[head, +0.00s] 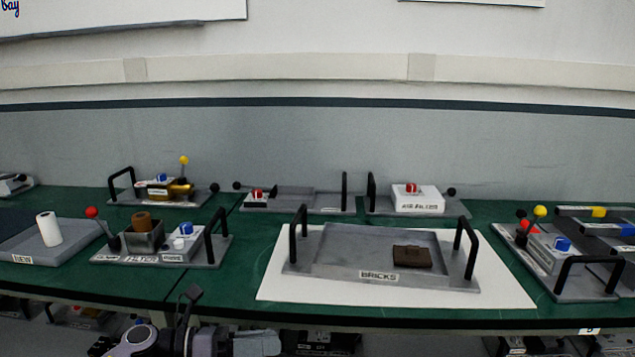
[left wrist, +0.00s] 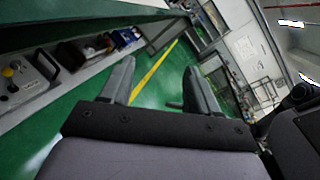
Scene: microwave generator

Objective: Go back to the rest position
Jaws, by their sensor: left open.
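My left gripper (head: 232,343) is at the bottom of the head view, in front of and below the front edge of the green table (head: 225,302). In the left wrist view its two fingers (left wrist: 160,88) stand apart with nothing between them. Past them are the green floor and a yellow line. My right gripper does not show in either view.
A grey BRICKS tray (head: 340,262) with black handles and a dark brown brick (head: 411,256) sits on a white sheet (head: 275,281). A FILTER fixture (head: 130,259) and a NEW tray (head: 75,242) with a white cylinder (head: 49,229) stand left. Another fixture (head: 585,288) stands right.

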